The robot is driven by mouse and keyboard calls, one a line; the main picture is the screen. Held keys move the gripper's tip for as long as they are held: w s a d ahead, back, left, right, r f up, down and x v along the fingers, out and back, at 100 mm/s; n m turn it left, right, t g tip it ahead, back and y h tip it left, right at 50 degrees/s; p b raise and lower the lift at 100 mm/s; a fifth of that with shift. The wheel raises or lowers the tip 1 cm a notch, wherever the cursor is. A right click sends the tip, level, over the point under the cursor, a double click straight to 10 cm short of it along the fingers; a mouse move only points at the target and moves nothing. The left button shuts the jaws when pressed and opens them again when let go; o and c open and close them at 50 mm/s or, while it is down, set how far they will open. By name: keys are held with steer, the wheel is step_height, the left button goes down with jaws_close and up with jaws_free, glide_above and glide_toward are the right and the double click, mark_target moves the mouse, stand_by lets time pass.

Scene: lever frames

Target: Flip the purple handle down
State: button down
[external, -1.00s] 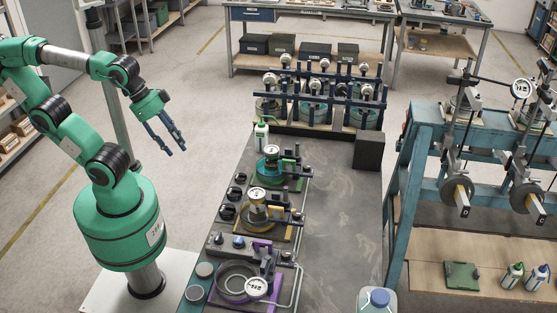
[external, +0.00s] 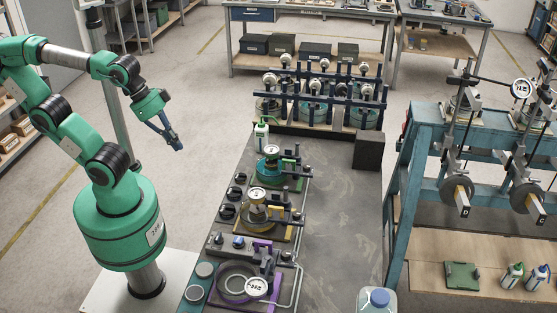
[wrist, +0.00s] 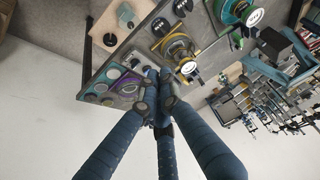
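The device with purple parts (external: 262,244) sits at the near end of the grey bench in the external view. It has a dark round ring, a white dial (external: 256,287) and a bent silver bar (external: 297,284) along its right side. Which part is the purple handle, and its angle, I cannot tell. In the wrist view purple parts (wrist: 101,88) show left of my fingers. My gripper (external: 174,144) hangs in the air left of the bench, well apart from the device. Its blue fingers are brought together with nothing between them; in the wrist view the fingertips (wrist: 160,91) meet.
A yellow device (external: 258,213) and a green one (external: 272,171) stand farther along the bench. A blue stand (external: 419,150) is at right. The bench's right half is mostly clear.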

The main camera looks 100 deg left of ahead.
steer(key=w+d+r+n+g+p, duration=0.1)
steer(key=w+d+r+n+p, duration=0.1)
steer(key=w+r+p, duration=0.3)
steer(key=w+d+r+n, duration=0.2)
steer(key=w+r+n, duration=0.1)
steer(key=w, duration=0.4)
steer(key=n+g+p, duration=0.5)
steer(key=n+p, duration=0.8)
steer(key=p, duration=0.2)
glide_above(288, 255)
step_height(288, 255, down, 7)
steer(key=shift+f, duration=0.2)
step_height(288, 255, down, 14)
